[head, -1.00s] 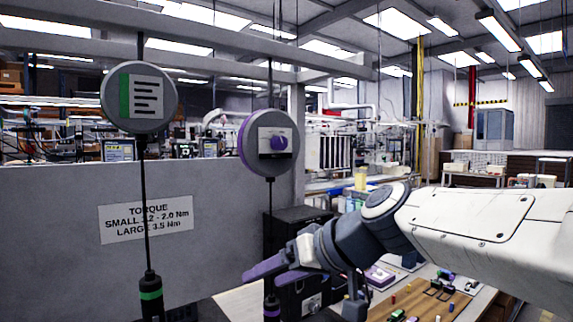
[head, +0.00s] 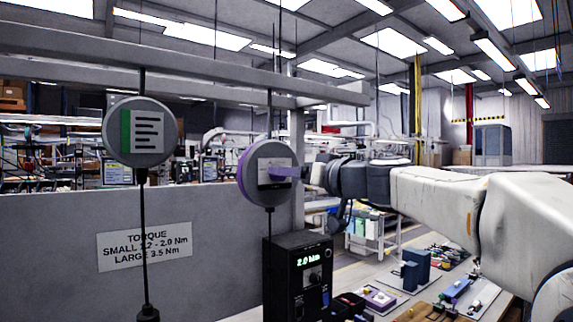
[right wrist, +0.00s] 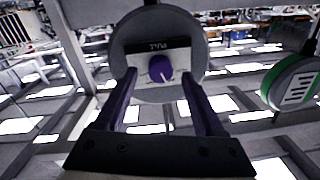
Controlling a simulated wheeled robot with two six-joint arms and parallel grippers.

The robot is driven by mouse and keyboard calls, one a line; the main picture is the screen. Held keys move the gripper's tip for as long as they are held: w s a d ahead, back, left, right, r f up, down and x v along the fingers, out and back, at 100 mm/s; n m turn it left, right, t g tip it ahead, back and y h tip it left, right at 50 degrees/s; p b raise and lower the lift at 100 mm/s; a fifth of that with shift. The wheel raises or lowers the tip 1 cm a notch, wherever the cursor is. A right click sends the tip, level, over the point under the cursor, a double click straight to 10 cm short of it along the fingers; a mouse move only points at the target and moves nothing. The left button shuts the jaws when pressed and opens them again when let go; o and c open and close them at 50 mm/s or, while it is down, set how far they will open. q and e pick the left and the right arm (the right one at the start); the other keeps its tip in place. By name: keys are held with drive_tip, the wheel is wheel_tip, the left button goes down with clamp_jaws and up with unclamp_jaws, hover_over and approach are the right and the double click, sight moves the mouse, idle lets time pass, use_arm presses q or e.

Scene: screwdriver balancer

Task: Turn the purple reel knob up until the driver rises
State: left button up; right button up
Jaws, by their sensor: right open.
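The purple-rimmed reel (head: 243,172) hangs on a cable in the middle of the head view. Its purple knob (right wrist: 160,68) shows clearly in the right wrist view, with a white pointer line, on a pale plate of the reel face (right wrist: 131,60). My right gripper (right wrist: 160,78) is open, its two purple fingers on either side of the knob with visible gaps. In the head view its finger (head: 285,173) covers the knob. I cannot tell how deep the fingertips reach past the knob. The purple driver is out of view. My left gripper is not in view.
A green-marked reel (head: 138,132) hangs to the left, and also shows in the right wrist view (right wrist: 292,84). A black box (head: 298,275) reading 2.0 Nm stands below the purple reel. A torque sign (head: 145,245) is on the grey panel. A bench with parts lies lower right.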

drive_tip(key=shift+w+a, duration=0.5)
clamp_jaws()
drive_tip(key=shift+f, duration=0.1)
